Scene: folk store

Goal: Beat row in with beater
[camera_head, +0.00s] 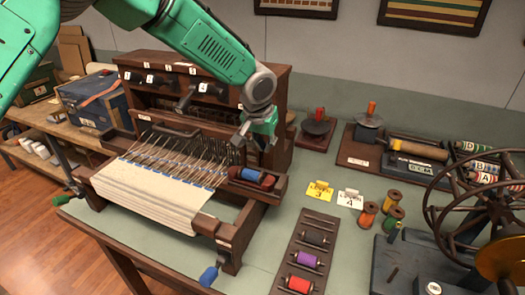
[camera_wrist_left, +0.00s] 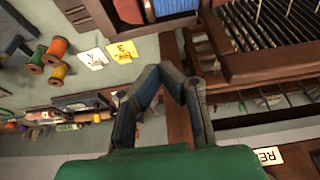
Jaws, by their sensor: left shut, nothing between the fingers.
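A wooden table loom (camera_head: 290,110) stands on the table with cream cloth (camera_head: 150,195) at its front and pale warp threads behind it. The beater appears to be the dark slatted wooden frame (camera_head: 215,147) across the warp; its slats and bar also show in the left wrist view (camera_wrist_left: 270,68). My left gripper (camera_head: 256,143) is above the loom's right side, at the right end of that frame. It is shut and empty, with its fingers also showing in the left wrist view (camera_wrist_left: 163,72). I cannot tell whether it touches the wood. My right gripper is out of view.
A shuttle with blue yarn (camera_head: 251,176) lies in a tray at the loom's right. Right of it are cards (camera_head: 319,191), a bobbin rack (camera_head: 305,252), spools (camera_head: 368,215) and a spinning wheel (camera_head: 480,215). Crank handles (camera_head: 209,275) stick out from the loom's front.

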